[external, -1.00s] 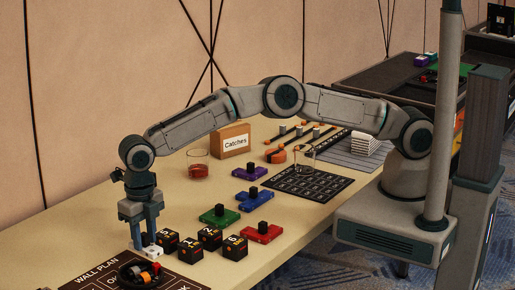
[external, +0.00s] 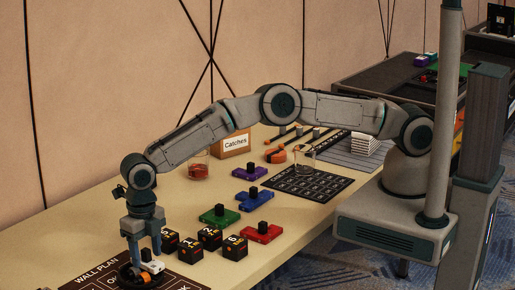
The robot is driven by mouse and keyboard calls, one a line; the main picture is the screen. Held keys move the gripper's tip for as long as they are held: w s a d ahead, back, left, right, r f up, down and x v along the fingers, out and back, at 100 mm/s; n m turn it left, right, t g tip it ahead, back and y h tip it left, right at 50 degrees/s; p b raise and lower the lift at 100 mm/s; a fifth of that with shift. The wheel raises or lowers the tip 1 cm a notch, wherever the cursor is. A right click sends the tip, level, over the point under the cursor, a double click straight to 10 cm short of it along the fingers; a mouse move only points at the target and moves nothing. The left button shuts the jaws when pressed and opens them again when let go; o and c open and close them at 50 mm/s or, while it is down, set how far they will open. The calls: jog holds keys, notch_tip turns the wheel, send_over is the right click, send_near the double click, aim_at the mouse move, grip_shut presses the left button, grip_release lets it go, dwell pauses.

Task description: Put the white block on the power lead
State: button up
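The white block (external: 152,267) is at the near left of the table, low over the power lead (external: 133,277). The lead is a dark coil with an orange part, lying on the dark wall plan sheet. My gripper (external: 147,260) points straight down with its fingers at the white block and appears shut on it. The block's lower edge overlaps the coil in the picture; I cannot tell whether it touches it. The fingers and block hide part of the coil.
Several black numbered cubes (external: 210,236) stand just right of my gripper. Green (external: 219,216), blue (external: 254,201), red (external: 263,232) and purple (external: 249,173) pieces lie beyond. A glass (external: 303,157) and a box labelled Catches (external: 235,144) stand farther back.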

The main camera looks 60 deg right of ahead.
aim_at(146, 249)
jog(key=shift+r, duration=0.15)
notch_tip(146, 249, up, 12)
jog(key=b, duration=0.1)
jog(key=w+d+r+m, duration=0.3)
jog(key=d+r, duration=0.3)
jog(key=d+r+m+t, duration=0.1)
jog(key=d+r+m, duration=0.35)
jog(key=d, duration=0.45)
jog(key=d+r+m, duration=0.3)
jog(key=d+m, duration=0.2)
jog(key=d, duration=0.4)
jog(key=d+r+m+t, duration=0.1)
jog(key=d+r+m, duration=0.35)
jog(key=d, duration=0.45)
jog(key=s+d+m, duration=0.4)
jog(key=d, duration=0.3)
jog(key=s+d+m, duration=0.4)
jog(key=d+m, duration=0.1)
jog(key=d, duration=0.2)
jog(key=s+d+f+m+t, duration=0.1)
jog(key=s+d+f+m, duration=0.4)
jog(key=s+d+m, duration=0.5)
jog(key=s, duration=0.3)
jog(key=shift+d, duration=0.2)
